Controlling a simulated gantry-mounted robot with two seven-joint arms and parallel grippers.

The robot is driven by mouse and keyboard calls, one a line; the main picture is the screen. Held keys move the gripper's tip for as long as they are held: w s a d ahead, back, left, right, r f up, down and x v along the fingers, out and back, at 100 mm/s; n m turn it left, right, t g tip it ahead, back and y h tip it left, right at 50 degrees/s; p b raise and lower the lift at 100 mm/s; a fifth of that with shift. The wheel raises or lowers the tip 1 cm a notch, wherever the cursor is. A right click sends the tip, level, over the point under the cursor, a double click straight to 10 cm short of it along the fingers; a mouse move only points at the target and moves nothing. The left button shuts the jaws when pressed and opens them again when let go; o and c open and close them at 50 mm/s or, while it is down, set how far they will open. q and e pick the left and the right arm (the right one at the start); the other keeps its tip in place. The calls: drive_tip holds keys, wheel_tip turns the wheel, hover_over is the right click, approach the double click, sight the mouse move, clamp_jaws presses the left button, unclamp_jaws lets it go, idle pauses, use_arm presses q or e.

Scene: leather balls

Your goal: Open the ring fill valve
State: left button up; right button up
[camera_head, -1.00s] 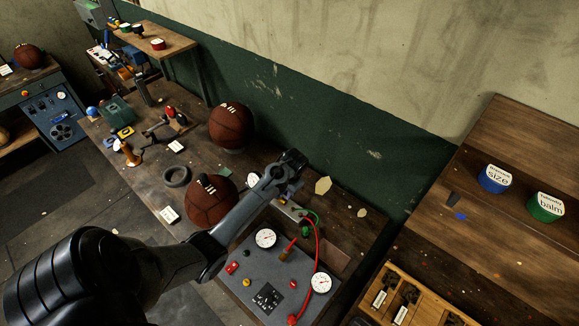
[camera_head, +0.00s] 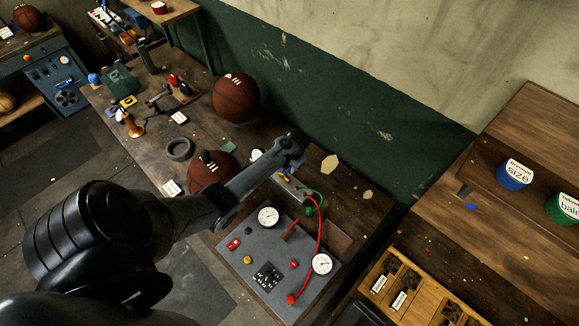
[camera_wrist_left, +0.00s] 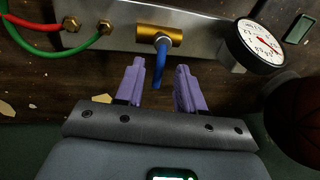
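In the left wrist view, a brass valve body (camera_wrist_left: 158,36) sits on a silver metal block (camera_wrist_left: 195,22). A blue lever (camera_wrist_left: 158,68) sticks out from the brass body towards my gripper, across the block's length. My left gripper (camera_wrist_left: 157,76) is open, with one purple finger on each side of the lever. I see gaps between the lever and both fingers. In the head view my left gripper (camera_head: 291,158) is over the silver block (camera_head: 287,186), and the gripper hides the valve there. My right gripper is in neither view.
A round gauge (camera_wrist_left: 255,44) stands at the block's right end in the wrist view. Red (camera_wrist_left: 30,24) and green (camera_wrist_left: 88,44) hoses join its left end. A grey panel (camera_head: 240,262) with gauges lies in front.

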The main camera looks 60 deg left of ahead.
use_arm(q)
drive_tip(key=shift+a+f, duration=0.2)
drive_tip(key=shift+f, duration=0.5)
clamp_jaws()
